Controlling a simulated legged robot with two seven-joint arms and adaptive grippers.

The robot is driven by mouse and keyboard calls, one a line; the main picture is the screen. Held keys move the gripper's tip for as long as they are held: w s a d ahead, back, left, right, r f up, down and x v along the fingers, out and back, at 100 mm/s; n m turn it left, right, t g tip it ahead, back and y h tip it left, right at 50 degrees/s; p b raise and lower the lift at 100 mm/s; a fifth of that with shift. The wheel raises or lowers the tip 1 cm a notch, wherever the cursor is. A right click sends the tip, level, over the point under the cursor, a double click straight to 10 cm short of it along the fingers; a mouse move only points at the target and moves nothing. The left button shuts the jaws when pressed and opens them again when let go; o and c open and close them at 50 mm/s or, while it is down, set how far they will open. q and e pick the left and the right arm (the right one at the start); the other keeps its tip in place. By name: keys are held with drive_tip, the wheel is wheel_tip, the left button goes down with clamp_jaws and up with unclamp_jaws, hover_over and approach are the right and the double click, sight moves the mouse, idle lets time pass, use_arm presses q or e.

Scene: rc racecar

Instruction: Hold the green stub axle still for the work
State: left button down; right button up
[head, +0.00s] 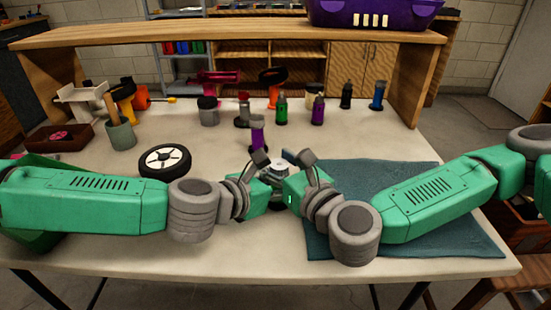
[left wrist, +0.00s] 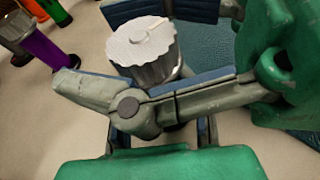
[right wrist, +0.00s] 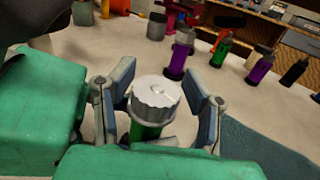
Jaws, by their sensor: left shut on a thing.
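The green stub axle stands upright at the table's middle, capped by a pale ribbed cylinder (head: 281,167). Its green body (right wrist: 144,131) shows below the cap in the right wrist view; the same cap (left wrist: 142,44) shows in the left wrist view. My left gripper (head: 262,172) comes in from the left and is shut on the axle below the cap; its fingers partly hide the body. My right gripper (head: 296,168) comes in from the right. Its fingers stand apart on either side of the cap, open, with a gap visible in the right wrist view.
A wheel (head: 165,161) lies on the table behind my left arm. Purple (head: 257,132), green (head: 281,108) and other capped cylinders stand farther back. A dark teal mat (head: 450,228) lies under my right arm. A greenish cup (head: 121,134) stands at the left; the table's front is clear.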

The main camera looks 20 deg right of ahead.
drive_tip(key=shift+r, duration=0.1)
wheel_tip(320, 180, up, 10)
idle(0.6)
drive_tip(key=shift+w, duration=0.1)
